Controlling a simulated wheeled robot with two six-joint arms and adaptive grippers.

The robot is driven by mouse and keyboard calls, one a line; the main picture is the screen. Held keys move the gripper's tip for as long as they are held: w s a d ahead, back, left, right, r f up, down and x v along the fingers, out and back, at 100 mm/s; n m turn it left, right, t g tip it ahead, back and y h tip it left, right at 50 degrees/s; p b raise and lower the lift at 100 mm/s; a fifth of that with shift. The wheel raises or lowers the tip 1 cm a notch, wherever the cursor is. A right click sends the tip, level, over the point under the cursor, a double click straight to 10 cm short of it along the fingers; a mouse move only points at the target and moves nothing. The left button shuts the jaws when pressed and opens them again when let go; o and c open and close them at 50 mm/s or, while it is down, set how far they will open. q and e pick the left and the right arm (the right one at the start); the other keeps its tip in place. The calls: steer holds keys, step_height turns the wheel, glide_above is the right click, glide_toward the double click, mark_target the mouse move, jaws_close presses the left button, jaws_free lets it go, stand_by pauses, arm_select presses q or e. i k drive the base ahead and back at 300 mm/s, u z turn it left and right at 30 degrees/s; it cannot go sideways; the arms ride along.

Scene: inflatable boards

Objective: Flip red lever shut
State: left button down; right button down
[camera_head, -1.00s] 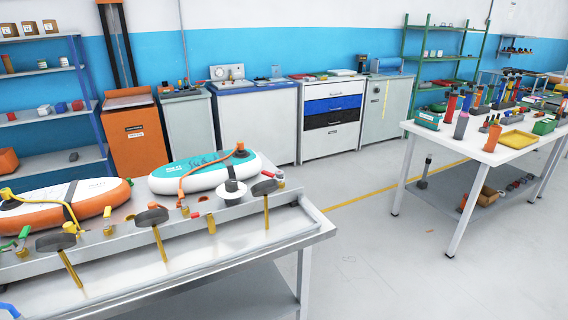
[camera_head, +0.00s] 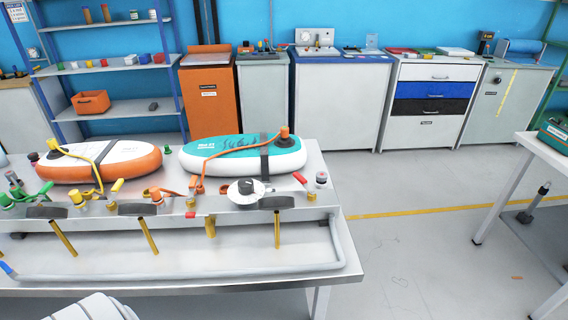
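A small red lever (camera_head: 300,178) tilts up from a brass valve on the right part of the bench's raised panel (camera_head: 330,212). An orange valve (camera_head: 158,194) and a green valve (camera_head: 42,191) are on the same panel. I cannot tell which red lever the task names. Neither of my grippers is in view.
A white-orange inflatable board (camera_head: 100,164) and a white-teal one (camera_head: 235,166) lie behind the valves, with hoses attached. Several brass pipes hang at the panel's front above a grey pipe (camera_head: 180,273). A white ribbed object (camera_head: 92,308) shows at the bottom.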

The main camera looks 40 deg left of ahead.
mark_target(298, 176)
steer(key=u, duration=0.95)
steer(key=i, duration=0.85)
steer(key=u, duration=0.95)
